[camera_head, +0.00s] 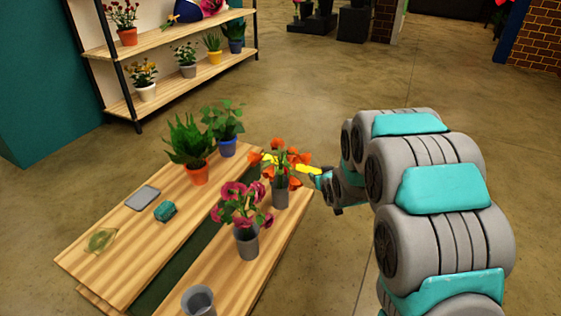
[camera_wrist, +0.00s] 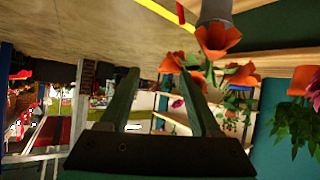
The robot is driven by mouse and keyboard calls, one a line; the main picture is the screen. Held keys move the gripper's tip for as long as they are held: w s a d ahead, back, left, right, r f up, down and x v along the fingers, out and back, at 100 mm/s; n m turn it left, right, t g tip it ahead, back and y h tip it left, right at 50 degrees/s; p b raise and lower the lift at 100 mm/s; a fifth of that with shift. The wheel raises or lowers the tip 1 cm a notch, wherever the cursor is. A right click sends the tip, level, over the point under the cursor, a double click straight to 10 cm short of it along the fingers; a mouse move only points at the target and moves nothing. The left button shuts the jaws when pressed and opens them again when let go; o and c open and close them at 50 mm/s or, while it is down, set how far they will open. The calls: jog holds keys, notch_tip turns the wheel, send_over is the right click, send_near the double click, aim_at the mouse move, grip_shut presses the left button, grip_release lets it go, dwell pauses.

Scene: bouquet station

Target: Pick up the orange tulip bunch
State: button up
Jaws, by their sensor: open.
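The orange tulip bunch (camera_head: 284,163) stands in a grey vase (camera_head: 280,196) at the table's right edge in the head view. My gripper (camera_head: 318,172) is just right of the blooms at about their height, and its fingertips are hard to make out there. In the wrist view, which looks upside down, my gripper (camera_wrist: 159,72) has its two dark fingers apart with no stem between them. The tulip bunch (camera_wrist: 217,42) shows beside and beyond the right finger, which overlaps some petals. Contact is unclear. Part of the grey vase (camera_wrist: 213,11) shows at the top.
A grey vase of magenta flowers (camera_head: 241,204) stands close in front. A fern in an orange pot (camera_head: 196,174), a plant in a blue pot (camera_head: 228,148) and an empty grey vase (camera_head: 199,301) share the table (camera_head: 80,262). Floor right of the table is open.

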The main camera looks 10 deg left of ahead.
aim_at(281, 171)
jog(key=w+a+f+n+t+y+b, duration=0.25)
jog(key=w+a+f+t+y, duration=0.25)
jog(key=a+f, duration=0.45)
jog(key=shift+m, duration=0.45)
jog(key=shift+s+a+r+b+x, duration=0.1)
jog(key=shift+a+b+x, duration=0.15)
jog(key=shift+x, duration=1.1)
jog(key=shift+s+a+r+b+x, duration=0.1)
jog(key=shift+s+a+b+x, duration=0.15)
jog(key=shift+x, duration=1.1)
jog(key=shift+a+r+b+x, duration=0.1)
jog(key=shift+a+b+x, duration=0.15)
jog(key=shift+x, duration=1.1)
grip_shut()
